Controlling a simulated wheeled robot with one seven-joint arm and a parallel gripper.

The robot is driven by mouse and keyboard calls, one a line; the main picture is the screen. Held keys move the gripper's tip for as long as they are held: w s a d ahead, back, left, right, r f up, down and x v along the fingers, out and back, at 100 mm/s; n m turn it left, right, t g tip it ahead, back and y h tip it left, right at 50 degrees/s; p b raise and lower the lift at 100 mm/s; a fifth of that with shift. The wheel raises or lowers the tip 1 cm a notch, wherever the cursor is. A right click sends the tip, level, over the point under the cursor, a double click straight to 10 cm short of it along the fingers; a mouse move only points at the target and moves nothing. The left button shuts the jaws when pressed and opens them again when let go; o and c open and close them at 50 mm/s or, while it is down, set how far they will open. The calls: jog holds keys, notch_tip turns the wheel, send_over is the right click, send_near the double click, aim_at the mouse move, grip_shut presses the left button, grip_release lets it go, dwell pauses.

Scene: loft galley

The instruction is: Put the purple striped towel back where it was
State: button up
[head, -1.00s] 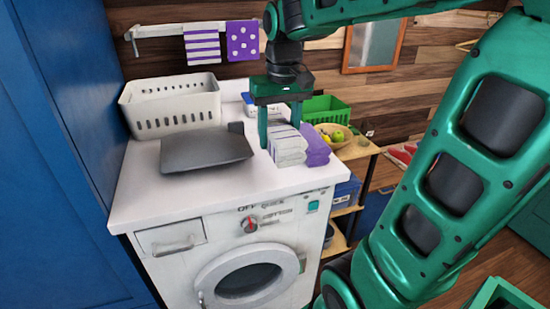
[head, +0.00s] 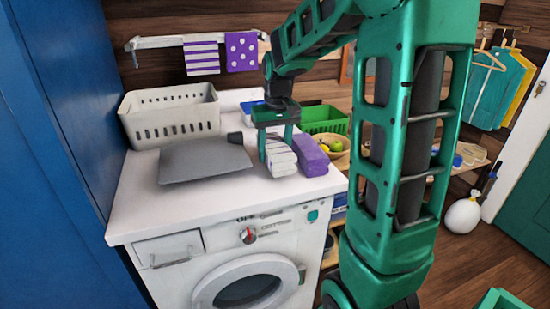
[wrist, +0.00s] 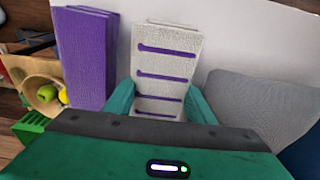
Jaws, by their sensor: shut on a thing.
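A folded white towel with purple stripes (head: 281,160) is between the fingers of my gripper (head: 277,142), on or just above the white top of the washing machine (head: 240,185). I cannot tell if it touches the top. In the wrist view the folded striped towel (wrist: 165,65) stands between both fingers (wrist: 160,105). On the wall rail (head: 155,42) hang a purple-and-white striped towel (head: 202,58) and a purple dotted towel (head: 241,52).
A white basket (head: 170,118) and a dark grey slab-like item (head: 205,162) stand on the machine top, left of the towels. A green crate (head: 325,119) and a fruit bowl (head: 333,144) are to the right. The front of the top is clear.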

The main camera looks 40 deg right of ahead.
jog(key=shift+f, duration=1.3)
jog(key=shift+f, duration=0.15)
jog(key=o, duration=1.4)
